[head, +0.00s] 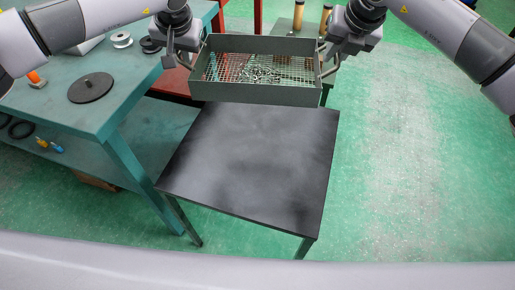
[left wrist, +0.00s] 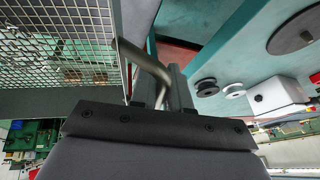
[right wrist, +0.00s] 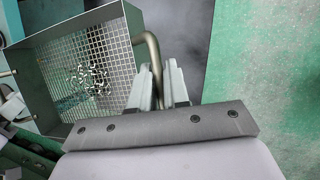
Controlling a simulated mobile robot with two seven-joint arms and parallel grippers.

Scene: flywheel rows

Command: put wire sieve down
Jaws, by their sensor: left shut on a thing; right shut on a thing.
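The wire sieve (head: 258,96) is a grey rectangular box with a mesh floor, and several small metal pieces lie on the mesh. It is held level in the head view, at the far edge of a black-topped table (head: 262,150). My left gripper (head: 190,60) is shut on the sieve's left handle (left wrist: 148,68). My right gripper (head: 330,58) is shut on its right handle (right wrist: 153,62). The mesh with the metal pieces (right wrist: 92,80) also shows in the right wrist view. The gap between sieve and tabletop is hard to judge.
The black tabletop is bare. A green workbench (head: 110,105) stands on the left with a dark disc (head: 90,88), a white spool (head: 121,40) and an orange-topped item (head: 36,79). A red frame (head: 170,86) is behind. The green floor (head: 410,160) on the right is clear.

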